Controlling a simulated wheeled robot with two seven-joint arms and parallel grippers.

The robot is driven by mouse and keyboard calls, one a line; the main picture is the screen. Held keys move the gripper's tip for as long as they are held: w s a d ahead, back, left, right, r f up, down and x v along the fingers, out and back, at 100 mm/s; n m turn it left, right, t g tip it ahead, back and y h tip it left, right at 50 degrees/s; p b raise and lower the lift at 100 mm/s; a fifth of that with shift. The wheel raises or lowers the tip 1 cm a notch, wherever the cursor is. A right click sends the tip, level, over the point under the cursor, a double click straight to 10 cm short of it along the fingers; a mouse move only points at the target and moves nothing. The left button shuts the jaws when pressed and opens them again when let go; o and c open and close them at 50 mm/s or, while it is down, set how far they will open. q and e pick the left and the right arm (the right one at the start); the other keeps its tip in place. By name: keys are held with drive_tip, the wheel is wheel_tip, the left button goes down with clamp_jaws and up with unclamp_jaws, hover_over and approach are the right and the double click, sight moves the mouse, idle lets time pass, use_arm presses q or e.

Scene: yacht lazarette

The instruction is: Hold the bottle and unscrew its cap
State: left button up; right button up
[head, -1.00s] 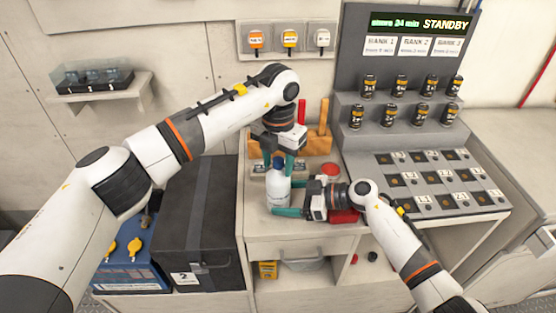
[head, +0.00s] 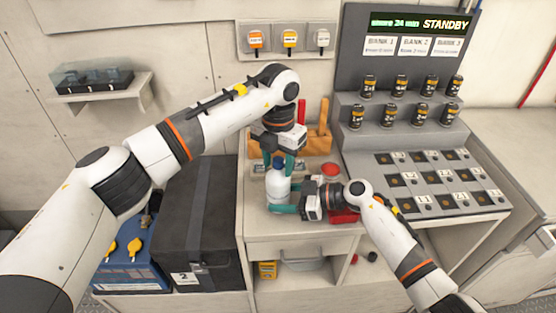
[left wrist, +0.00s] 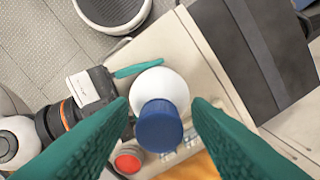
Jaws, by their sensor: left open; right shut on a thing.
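A white bottle (head: 278,188) stands upright on the counter. Its blue cap (head: 278,164) is on top; the cap also shows in the left wrist view (left wrist: 159,127). My right gripper (head: 284,208) is shut on the bottle's lower body from the right. My left gripper (head: 278,158) points down from above, open. In the left wrist view, its teal fingers (left wrist: 160,108) stand on both sides of the cap with gaps between them and it.
A red round button (head: 330,169) sits right of the bottle. A wooden tool rack (head: 318,145) stands behind it. A black case (head: 200,225) is at left, and a grey panel with numbered slots (head: 430,180) is at right.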

use_arm(q)
drive_tip(key=c, duration=0.8)
drive_tip(key=o, duration=1)
drive_tip(key=shift+r, duration=0.1)
drive_tip(key=shift+r, duration=3.95)
use_arm(e)
drive_tip(key=o, duration=0.9)
drive_tip(key=shift+o, duration=0.2)
